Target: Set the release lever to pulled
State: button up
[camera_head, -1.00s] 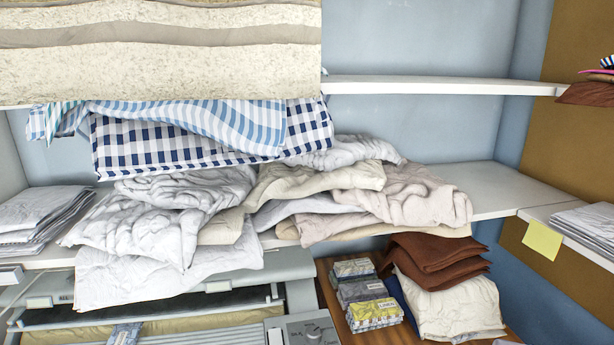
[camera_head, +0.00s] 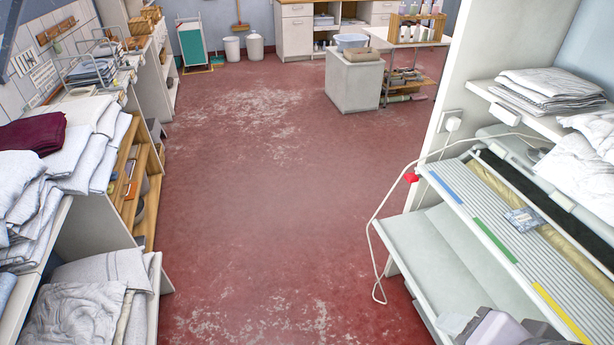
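The rotary ironer (camera_head: 497,230) stands at the right, with a slatted feed board that carries blue, green and yellow strips. A small red piece (camera_head: 410,178) sticks out at the board's far left corner. It may be the release lever's handle, but it is too small to tell, and I cannot read its position. A padded beige roller (camera_head: 497,190) lies behind the board. My gripper's fingers are not in view. Grey parts at the lower right edge, in front of the ironer, may be part of my arm.
A white cable (camera_head: 372,235) hangs from a wall socket (camera_head: 453,122) past the ironer's left end to the floor. Shelves with folded linen (camera_head: 75,160) line the left. A grey block (camera_head: 354,82) stands farther back. The red floor (camera_head: 255,200) between is clear.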

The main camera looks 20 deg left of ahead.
aim_at(411, 178)
jog(key=u, duration=0.35)
jog(key=i+j+z, duration=0.15)
jog(key=i+j, duration=0.15)
jog(key=i+j+z, duration=0.15)
jog(key=i+j, duration=0.2)
jog(key=i+j+z, duration=0.1)
jog(key=i+j, duration=0.15)
jog(key=j, duration=0.15)
jog(key=i+j+z, duration=0.15)
jog(key=i+j, duration=0.15)
jog(key=i+j+z, duration=0.15)
jog(key=j, duration=0.4)
jog(key=i+j+z, duration=0.15)
jog(key=i+j, duration=0.2)
jog(key=j, duration=0.1)
